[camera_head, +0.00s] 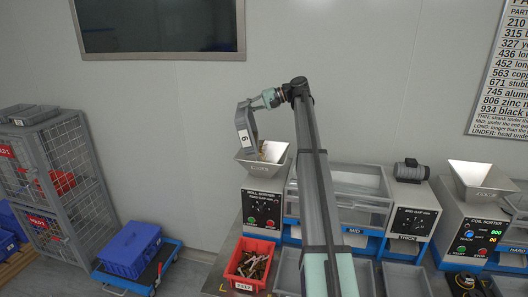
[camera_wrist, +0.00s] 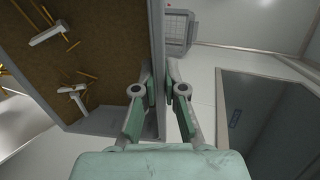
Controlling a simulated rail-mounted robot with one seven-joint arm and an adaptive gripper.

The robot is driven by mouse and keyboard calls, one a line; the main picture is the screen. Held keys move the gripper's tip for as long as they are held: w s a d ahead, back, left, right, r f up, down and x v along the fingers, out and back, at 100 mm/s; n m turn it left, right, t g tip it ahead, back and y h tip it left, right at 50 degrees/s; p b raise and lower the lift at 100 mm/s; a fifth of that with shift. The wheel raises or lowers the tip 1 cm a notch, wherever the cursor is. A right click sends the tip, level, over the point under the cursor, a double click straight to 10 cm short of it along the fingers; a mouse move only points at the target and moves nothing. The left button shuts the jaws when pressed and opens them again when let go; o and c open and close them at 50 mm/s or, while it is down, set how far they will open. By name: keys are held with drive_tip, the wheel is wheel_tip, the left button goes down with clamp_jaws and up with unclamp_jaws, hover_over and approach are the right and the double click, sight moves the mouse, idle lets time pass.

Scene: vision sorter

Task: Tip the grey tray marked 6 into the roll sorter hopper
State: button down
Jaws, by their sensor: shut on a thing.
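The grey tray marked 6 (camera_head: 244,129) is steeply tilted, nearly on edge, above the roll sorter hopper (camera_head: 262,168). My gripper (camera_head: 250,102) holds it from the upper right. In the wrist view my gripper (camera_wrist: 160,78) is shut on one wall of the tray (camera_wrist: 157,40). The tray's brown inside shows several brass-coloured and pale metal pieces (camera_wrist: 72,90). Brownish pieces (camera_head: 262,148) show between the tray's lower edge and the hopper; I cannot tell whether they are falling or lying in it.
A red bin (camera_head: 251,264) with loose parts stands below the roll sorter (camera_head: 263,209). The coil sorter hopper (camera_head: 482,181) is at the right. A wire cage (camera_head: 62,175) and a blue crate (camera_head: 131,249) on a trolley are at the left.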

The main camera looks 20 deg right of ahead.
drive_tip(key=shift+s+d+r+y, duration=0.1)
drive_tip(key=shift+s+d+y, duration=0.1)
drive_tip(key=shift+d, duration=0.15)
drive_tip(key=shift+s+d+r+y, duration=0.1)
drive_tip(key=shift+d+y, duration=0.1)
drive_tip(key=shift+d, duration=0.15)
drive_tip(key=shift+d, duration=0.25)
drive_tip(key=shift+s+d+t+y, duration=0.15)
drive_tip(key=shift+d+t+y, duration=0.05)
drive_tip(key=shift+t+y, duration=0.1)
drive_tip(key=shift+d, duration=0.1)
drive_tip(key=shift+s+d, duration=0.1)
drive_tip(key=shift+d, duration=0.15)
drive_tip(key=shift+s+d+r+y, duration=0.15)
drive_tip(key=shift+d+y, duration=0.1)
drive_tip(key=shift+y, duration=0.15)
drive_tip(key=shift+s+d+t+y+b, duration=0.3)
drive_tip(key=shift+d+t+y, duration=0.1)
drive_tip(key=shift+d, duration=0.15)
idle(0.4)
drive_tip(key=shift+d, duration=0.25)
drive_tip(key=shift+s+d+y, duration=0.2)
drive_tip(key=shift+d+y, duration=0.2)
drive_tip(key=shift+d, duration=0.05)
idle(0.8)
